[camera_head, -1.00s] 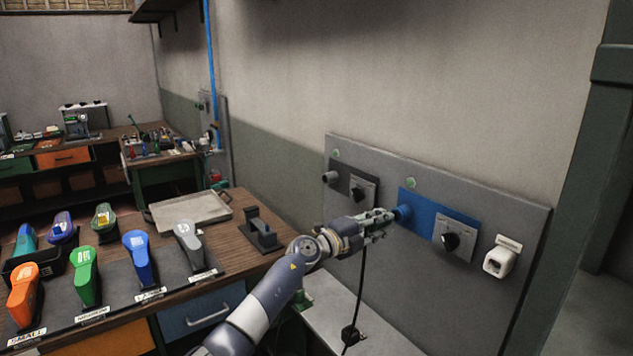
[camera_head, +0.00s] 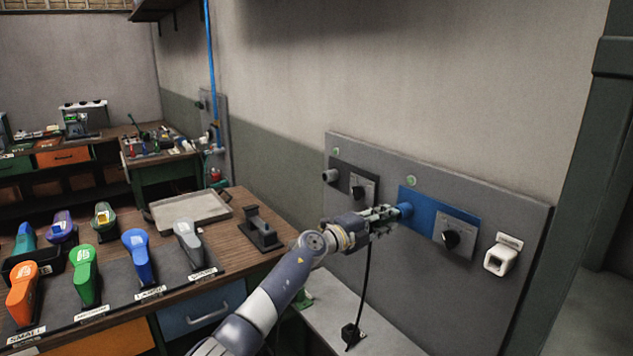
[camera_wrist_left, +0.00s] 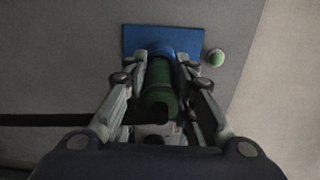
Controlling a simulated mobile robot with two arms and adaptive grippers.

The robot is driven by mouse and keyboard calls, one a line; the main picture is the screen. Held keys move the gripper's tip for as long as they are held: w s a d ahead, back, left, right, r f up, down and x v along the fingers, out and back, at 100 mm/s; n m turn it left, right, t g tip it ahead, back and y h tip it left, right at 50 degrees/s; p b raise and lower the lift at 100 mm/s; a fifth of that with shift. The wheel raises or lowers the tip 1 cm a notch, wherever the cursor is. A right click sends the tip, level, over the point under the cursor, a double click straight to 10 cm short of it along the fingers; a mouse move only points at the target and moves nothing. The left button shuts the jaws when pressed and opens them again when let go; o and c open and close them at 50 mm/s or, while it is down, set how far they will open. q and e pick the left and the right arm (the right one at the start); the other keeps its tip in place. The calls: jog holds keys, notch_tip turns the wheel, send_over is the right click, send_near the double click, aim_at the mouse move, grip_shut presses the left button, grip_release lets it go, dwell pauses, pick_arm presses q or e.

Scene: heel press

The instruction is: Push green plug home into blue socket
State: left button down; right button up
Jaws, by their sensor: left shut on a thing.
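My left gripper (camera_head: 382,215) is shut on the green plug (camera_wrist_left: 160,88), which lies between its fingers in the left wrist view. The plug's front end is at the blue socket (camera_head: 404,210), which sticks out from a blue plate (camera_head: 420,206) on the wall panel. The socket also shows in the left wrist view (camera_wrist_left: 172,48), in line with the plug. I cannot tell how deep the plug sits in it. A black cable (camera_head: 367,275) hangs from the gripper area. The right gripper is not in view.
The grey wall panel (camera_head: 400,285) also carries a grey socket (camera_head: 329,176), two black knobs and a white box (camera_head: 500,257). A wooden bench (camera_head: 235,240) on the left holds a tray (camera_head: 190,211), a black stand (camera_head: 261,232) and several coloured handled tools.

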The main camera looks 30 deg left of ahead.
pick_arm(q)
jog(key=shift+w+d+b, duration=0.2)
jog(key=shift+w+b, duration=0.1)
jog(key=shift+w, duration=0.25)
jog(key=c, duration=1.4)
grip_release()
jog(key=shift+o, duration=0.6)
jog(key=shift+w+d, duration=0.1)
